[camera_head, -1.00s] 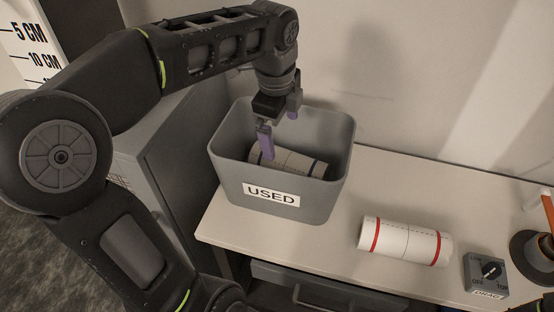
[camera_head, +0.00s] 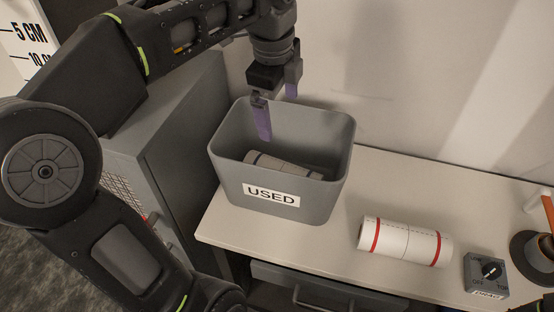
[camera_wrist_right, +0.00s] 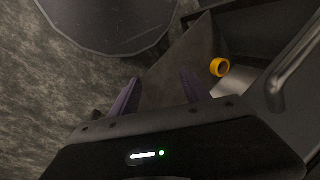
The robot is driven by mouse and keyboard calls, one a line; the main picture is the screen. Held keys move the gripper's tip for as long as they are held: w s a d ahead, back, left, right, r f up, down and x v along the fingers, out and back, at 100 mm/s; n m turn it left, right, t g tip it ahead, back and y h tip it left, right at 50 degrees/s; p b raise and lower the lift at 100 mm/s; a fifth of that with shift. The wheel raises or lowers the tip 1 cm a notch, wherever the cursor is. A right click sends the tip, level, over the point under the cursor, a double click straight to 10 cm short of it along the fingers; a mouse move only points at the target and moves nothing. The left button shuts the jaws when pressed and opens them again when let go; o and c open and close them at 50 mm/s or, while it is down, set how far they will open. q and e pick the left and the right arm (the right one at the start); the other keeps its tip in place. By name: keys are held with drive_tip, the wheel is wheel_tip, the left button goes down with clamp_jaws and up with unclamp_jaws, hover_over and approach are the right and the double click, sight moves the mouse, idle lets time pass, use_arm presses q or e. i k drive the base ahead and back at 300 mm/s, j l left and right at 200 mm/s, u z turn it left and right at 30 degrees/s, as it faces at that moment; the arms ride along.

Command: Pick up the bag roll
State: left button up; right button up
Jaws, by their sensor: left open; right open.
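A white roll with two red bands (camera_head: 404,242) lies on its side on the bench, right of a grey bin marked USED (camera_head: 230,190). A second pale roll with dark bands (camera_head: 284,166) lies inside the bin, partly hidden by its front wall. My left gripper (camera_head: 277,112) is open, with purple fingers. It is over the bin, above the roll in there and apart from it. My right gripper (camera_wrist_right: 160,95) is open and empty in the right wrist view, with dark floor and grey surfaces beyond it.
A grey dial box (camera_head: 486,273) stands right of the banded roll, near a dark round stand with an orange part (camera_head: 548,212). A wall rises behind the bench. A small yellow ring (camera_wrist_right: 220,67) shows in the right wrist view. The bench behind the banded roll is clear.

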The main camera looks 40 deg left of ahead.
sight(428, 247)
drive_tip(key=k, duration=1)
